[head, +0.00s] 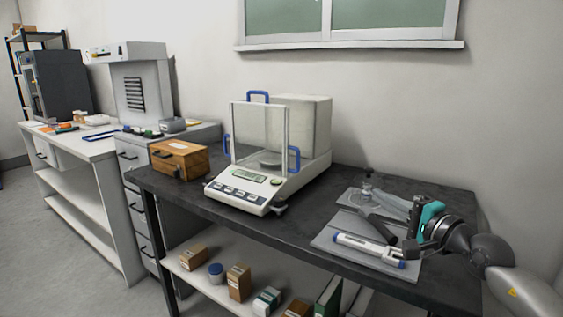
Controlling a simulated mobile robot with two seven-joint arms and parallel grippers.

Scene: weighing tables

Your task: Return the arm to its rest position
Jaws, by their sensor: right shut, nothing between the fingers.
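My right arm (520,290) comes in from the lower right and reaches over the right end of the dark weighing table (310,238). Its gripper (372,217), with a teal and black body behind it, is low over a grey mat (328,236). Its dark fingers point left and are shut with nothing held. A white and blue pen-like tool (365,247) lies on the mat in front of the fingers. Whether the gripper touches the mat I cannot tell. My left gripper is not in view.
A balance (240,194) with a glass draft shield and blue handles stands mid-table. A wooden box (179,159) is left of it. Boxes (238,282) and a jar stand on the shelf below. A white bench (75,147) is at left.

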